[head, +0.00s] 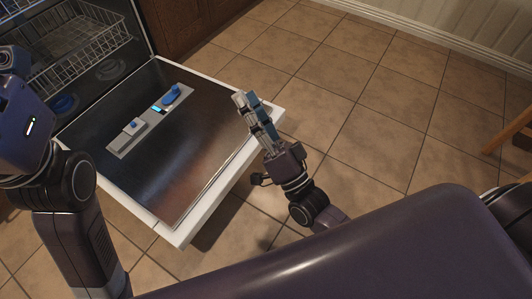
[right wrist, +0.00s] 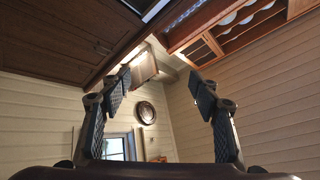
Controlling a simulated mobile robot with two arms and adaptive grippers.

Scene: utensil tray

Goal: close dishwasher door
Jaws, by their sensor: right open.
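The dishwasher door (head: 185,185) lies open and about flat in the head view, its shiny metal inner side facing up and a white rim around it. A grey dispenser panel with blue parts (head: 150,118) is set in that inner side. My right gripper (head: 248,103) is at the door's right-hand corner, fingers pointing up the picture. I cannot tell whether it touches the rim. In the right wrist view (right wrist: 160,82) its two fingers are spread with nothing between them. My left arm comes in at the left edge, but its gripper fingers do not show.
The dishwasher's wire rack (head: 75,50) stands inside the open cavity at upper left. A wooden cabinet (head: 190,22) is beside it. The tiled floor (head: 370,110) is clear to the right of the door. A wooden furniture leg (head: 508,133) shows at the right edge.

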